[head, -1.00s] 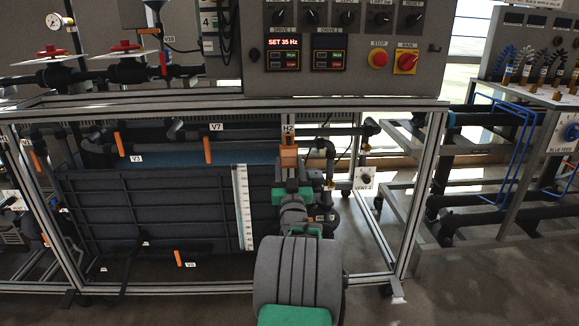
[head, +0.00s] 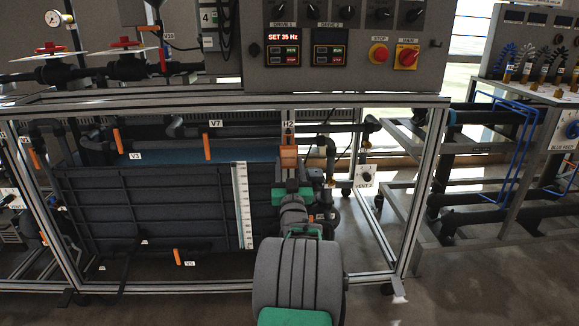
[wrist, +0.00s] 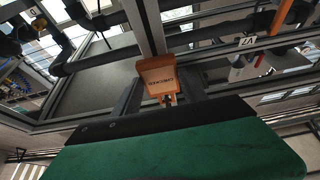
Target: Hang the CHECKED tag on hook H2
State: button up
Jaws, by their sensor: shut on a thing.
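An orange tag (head: 289,158) hangs upright in front of the frame post, just below the H2 label (head: 288,124) in the head view. The wrist view shows the tag (wrist: 158,76) with dark lettering upside down, which reads CHECKED. My gripper (head: 291,182) is below the tag and shut on its lower end.
A horizontal pipe with the V7 label (head: 215,124) runs behind and left of the tag. A white scale strip (head: 244,205) stands lower left. A VENT 2 plate (head: 365,177) is on the right. A control panel (head: 345,45) overhangs above the frame.

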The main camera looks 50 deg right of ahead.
jog(key=o, duration=1.4)
jog(key=shift+s+a+f, duration=0.15)
jog(key=b+v, duration=0.1)
jog(key=v, duration=0.2)
jog(key=r+b+v, duration=0.1)
jog(key=v, duration=0.2)
jog(key=shift+s+a+r, duration=0.1)
jog(key=shift+s+a, duration=0.25)
jog(key=v, duration=0.7)
jog(key=shift+s+a, duration=0.25)
jog(key=shift+a, duration=0.05)
